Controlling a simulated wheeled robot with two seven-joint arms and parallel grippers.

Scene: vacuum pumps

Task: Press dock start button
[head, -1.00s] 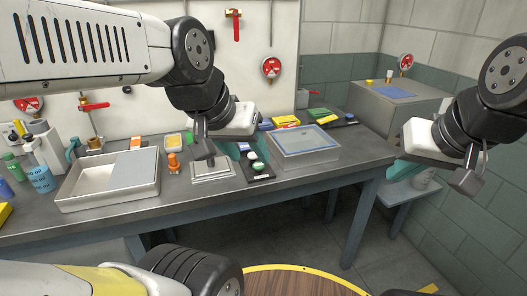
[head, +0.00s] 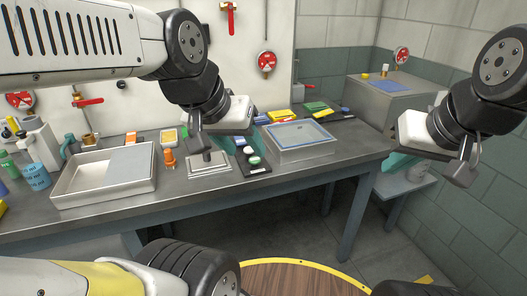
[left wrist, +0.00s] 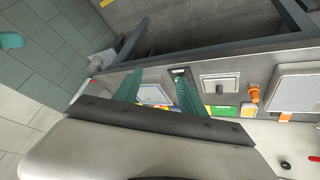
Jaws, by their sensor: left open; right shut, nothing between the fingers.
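A small black panel (head: 257,171) lies on the grey bench, with a green round button (head: 254,160) and a white round button (head: 248,150) on it. Any labels are too small to read. My left gripper (head: 229,146) hangs open and empty over the bench, just left of and behind the panel, apparently above it. In the left wrist view its two teal fingers (left wrist: 163,48) are spread, and one covers most of the panel (left wrist: 181,71). My right gripper (head: 399,162) is shut and empty, off the bench's right end.
A square plate fixture (head: 209,171) sits left of the panel, and a clear-lidded blue-rimmed tray (head: 301,155) sits right of it. An orange fitting (head: 169,158) and a large pale tray (head: 72,195) stand further left. Yellow and green boxes lie behind.

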